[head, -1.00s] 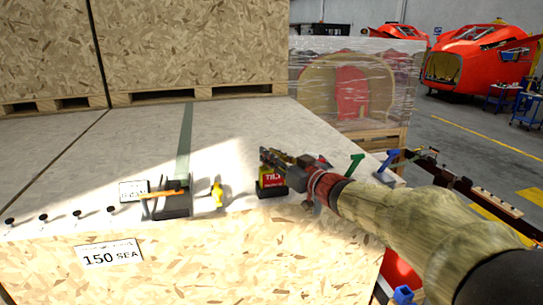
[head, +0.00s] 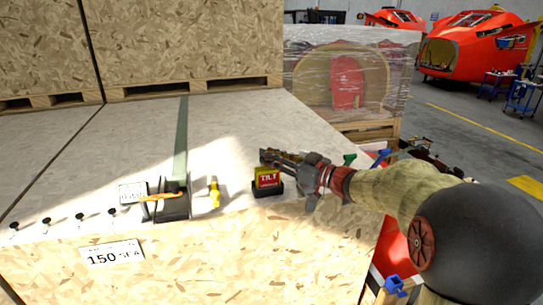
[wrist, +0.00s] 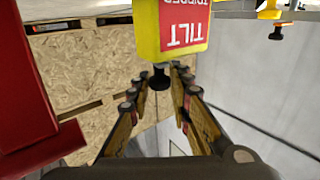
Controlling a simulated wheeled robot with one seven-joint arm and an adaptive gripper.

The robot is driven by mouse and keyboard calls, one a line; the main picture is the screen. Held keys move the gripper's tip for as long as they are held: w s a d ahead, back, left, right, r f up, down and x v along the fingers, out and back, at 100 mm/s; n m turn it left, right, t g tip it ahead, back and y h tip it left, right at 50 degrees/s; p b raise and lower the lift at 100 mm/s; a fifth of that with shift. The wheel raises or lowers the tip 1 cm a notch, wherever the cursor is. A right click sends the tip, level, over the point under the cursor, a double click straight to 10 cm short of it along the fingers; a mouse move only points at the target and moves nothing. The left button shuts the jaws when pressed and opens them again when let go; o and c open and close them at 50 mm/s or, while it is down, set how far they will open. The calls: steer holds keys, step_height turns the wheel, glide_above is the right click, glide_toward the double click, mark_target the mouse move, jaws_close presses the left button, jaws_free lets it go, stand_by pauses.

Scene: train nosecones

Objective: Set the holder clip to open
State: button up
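I cannot tell for certain which part is the holder clip. A yellow-and-red TILT box (head: 267,178) sits in a black base on the pale crate top, right of centre in the head view. In the wrist view the TILT box (wrist: 172,28) appears upside down at the top, with a black knob (wrist: 160,78) below it. My gripper (head: 268,155) is at the box's upper right in the head view. In the wrist view my gripper (wrist: 163,76) has its fingers apart, with the knob seen between the tips; contact is unclear.
Left of the box stand a small yellow piece (head: 214,192) and a black bracket (head: 174,202) with an orange strip. Several black knobs (head: 80,216) line the front edge. Green (head: 349,159) and blue (head: 384,155) pieces lie right. The crate top behind is mostly clear.

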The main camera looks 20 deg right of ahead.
steer(key=o, duration=0.3)
steer(key=v, duration=1.2)
steer(key=shift+f, duration=0.1)
